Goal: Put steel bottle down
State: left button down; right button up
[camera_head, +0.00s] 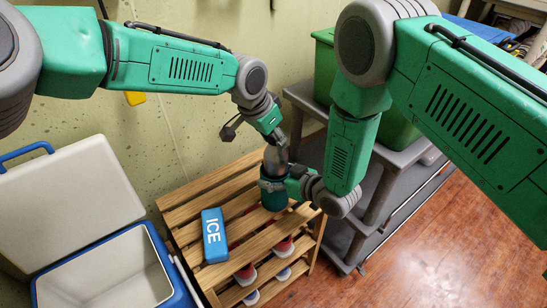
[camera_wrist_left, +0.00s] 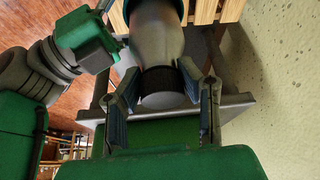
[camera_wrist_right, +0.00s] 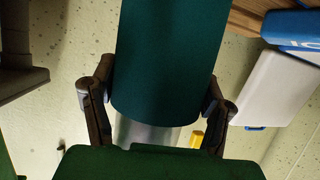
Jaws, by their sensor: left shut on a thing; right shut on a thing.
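The steel bottle (camera_head: 275,160) has a bare steel upper part and a dark teal sleeve. It is upright over the right part of the slatted wooden rack's top (camera_head: 190,209); whether its base touches the slats I cannot tell. My left gripper (camera_head: 274,139) is shut on its top end; the left wrist view shows both fingers (camera_wrist_left: 162,90) beside the dark ring and cap. My right gripper (camera_head: 272,184) is shut around the sleeve from the right. In the right wrist view its fingers (camera_wrist_right: 158,100) sit on both sides of the teal sleeve (camera_wrist_right: 170,55).
A blue ICE pack (camera_head: 214,236) lies on the rack top, left of the bottle. Shoes (camera_head: 246,274) stand on the lower shelves. An open blue-and-white cooler (camera_head: 110,270) is at left. A grey shelf unit (camera_head: 375,210) with a green bin (camera_head: 398,128) stands close at right.

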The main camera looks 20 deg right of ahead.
pick_arm(q)
jog(key=shift+f, duration=2.9)
jog(key=c, duration=1.1)
grip_release()
send_near(274, 157)
jog(key=shift+w+a, duration=0.15)
jog(key=shift+w, duration=0.6)
pick_arm(e)
jog(key=o, duration=1.2)
